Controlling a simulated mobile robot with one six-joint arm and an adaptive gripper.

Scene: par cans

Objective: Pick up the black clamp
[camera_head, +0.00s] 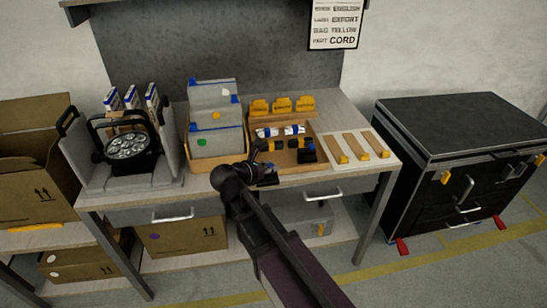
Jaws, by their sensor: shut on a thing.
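My gripper (262,167) is at the front edge of the workbench, in front of the wooden tray (291,171). It is shut on a small dark thing, which looks like the black clamp (270,180). The fingers and the clamp are both dark, so their outlines blend and the exact grip is hard to see. Another black piece (307,156) lies in the right part of the tray, beside small yellow pieces.
A black par can (129,146) stands in a grey foam cradle at left. A box with grey dividers (216,135) stands left of the tray. Wooden strips with yellow ends (354,146) lie at right. A black flight case (455,140) stands right of the bench (385,163).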

